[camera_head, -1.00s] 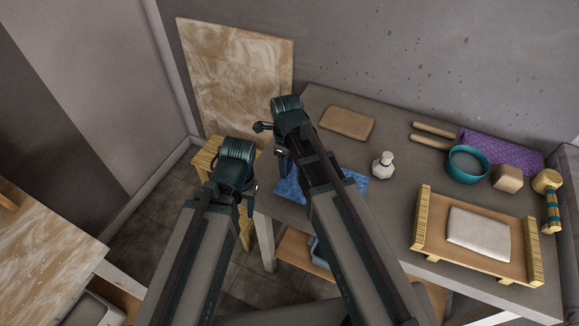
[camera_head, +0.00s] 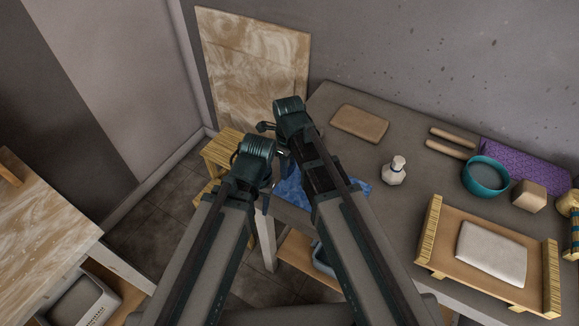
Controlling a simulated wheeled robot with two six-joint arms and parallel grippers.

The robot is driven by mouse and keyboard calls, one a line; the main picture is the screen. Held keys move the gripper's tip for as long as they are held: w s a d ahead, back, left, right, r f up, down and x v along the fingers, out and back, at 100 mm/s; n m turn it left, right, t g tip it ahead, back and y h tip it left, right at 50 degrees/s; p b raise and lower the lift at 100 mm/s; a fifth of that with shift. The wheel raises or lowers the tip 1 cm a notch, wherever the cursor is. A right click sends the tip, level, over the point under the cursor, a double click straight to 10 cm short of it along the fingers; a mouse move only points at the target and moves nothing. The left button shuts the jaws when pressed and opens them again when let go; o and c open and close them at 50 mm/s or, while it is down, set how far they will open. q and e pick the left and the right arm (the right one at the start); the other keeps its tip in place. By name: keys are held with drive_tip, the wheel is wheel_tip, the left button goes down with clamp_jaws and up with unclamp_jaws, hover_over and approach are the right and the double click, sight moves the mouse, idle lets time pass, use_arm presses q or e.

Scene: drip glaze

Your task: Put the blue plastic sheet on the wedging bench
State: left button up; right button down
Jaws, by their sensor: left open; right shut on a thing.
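The blue plastic sheet (camera_head: 291,191) lies at the near left corner of the grey table, partly hidden under my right arm. My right gripper (camera_head: 284,156) is above the sheet's left part, pointing down and shut on the sheet; the fingertips are mostly hidden. My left gripper (camera_head: 268,184) is just left of it, open and empty, near the table's corner. A bench with a pale mottled wooden top (camera_head: 38,235) is at the lower left, well apart from both grippers; it looks like the wedging bench.
Bare floor (camera_head: 165,225) lies between the stool and the left bench.

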drive_tip(key=shift+c, duration=1.7)
unclamp_jaws()
drive_tip(key=shift+r, duration=0.1)
wheel_tip(320, 180, up, 12)
drive_tip(key=p, duration=1.2)
